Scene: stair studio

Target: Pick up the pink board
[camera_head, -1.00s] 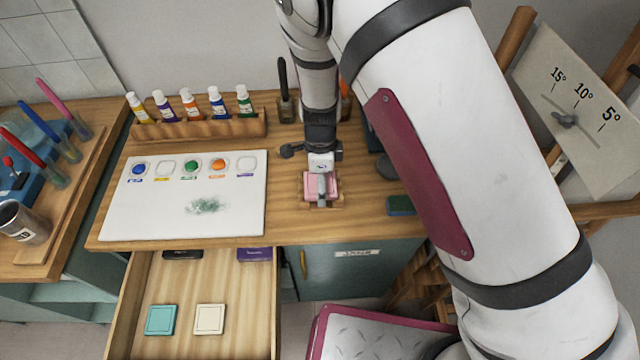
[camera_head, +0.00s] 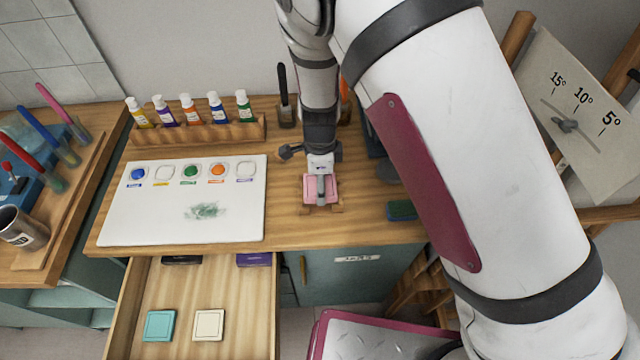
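The pink board (camera_head: 309,194) is a small square, lying on a low wooden rest (camera_head: 337,209) on the wooden worktop, right of the white paint sheet. My gripper (camera_head: 321,190) reaches down from the back and is over the middle of the board, covering part of it. From this view the fingers line up, so I cannot see the gap between them or whether they touch or hold the board.
The white paint sheet (camera_head: 150,220) lies to the left, with a rack of paint bottles (camera_head: 195,130) behind it. An open drawer (camera_head: 175,290) in front holds teal (camera_head: 160,325) and cream (camera_head: 209,325) squares. A green-topped sponge (camera_head: 402,210) lies to the right.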

